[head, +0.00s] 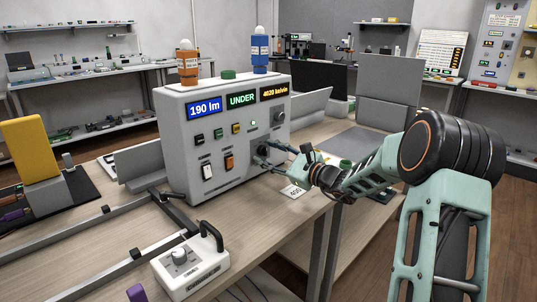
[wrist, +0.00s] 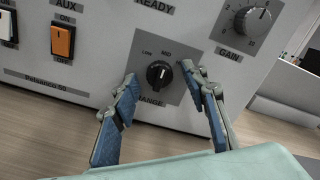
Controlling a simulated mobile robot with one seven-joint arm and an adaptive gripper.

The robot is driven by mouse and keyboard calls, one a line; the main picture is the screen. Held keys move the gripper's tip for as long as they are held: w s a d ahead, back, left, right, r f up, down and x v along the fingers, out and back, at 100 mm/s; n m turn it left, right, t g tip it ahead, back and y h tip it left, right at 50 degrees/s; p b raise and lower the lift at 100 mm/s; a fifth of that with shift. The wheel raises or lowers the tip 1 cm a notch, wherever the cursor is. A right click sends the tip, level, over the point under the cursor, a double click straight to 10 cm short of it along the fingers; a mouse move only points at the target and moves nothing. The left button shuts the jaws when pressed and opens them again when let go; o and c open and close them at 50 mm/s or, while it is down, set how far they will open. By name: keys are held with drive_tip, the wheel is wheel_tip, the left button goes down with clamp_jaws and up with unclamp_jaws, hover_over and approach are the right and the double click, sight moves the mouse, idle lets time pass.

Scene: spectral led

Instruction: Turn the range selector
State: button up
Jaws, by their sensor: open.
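The range selector (wrist: 158,74) is a black rotary knob with a pale pointer line, on a grey plate of the instrument front. "LOW" and "MID" show above it and "RANGE" below, partly covered by a finger. The pointer looks roughly upward, toward MID. My gripper (wrist: 159,80) is open, with one blue-padded finger on each side of the knob; I cannot tell whether either touches it. In the head view my gripper (head: 268,153) is at the right of the grey instrument (head: 228,140), and the selector is hidden behind it.
A gain knob (wrist: 253,20) is close to the right finger. An orange AUX switch (wrist: 62,41) is to the left. In the head view, a small control box with a handle (head: 190,261) stands on the table in front. A card marked 400 (head: 293,191) lies below my gripper.

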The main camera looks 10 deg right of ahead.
drive_tip(key=v, duration=1.2)
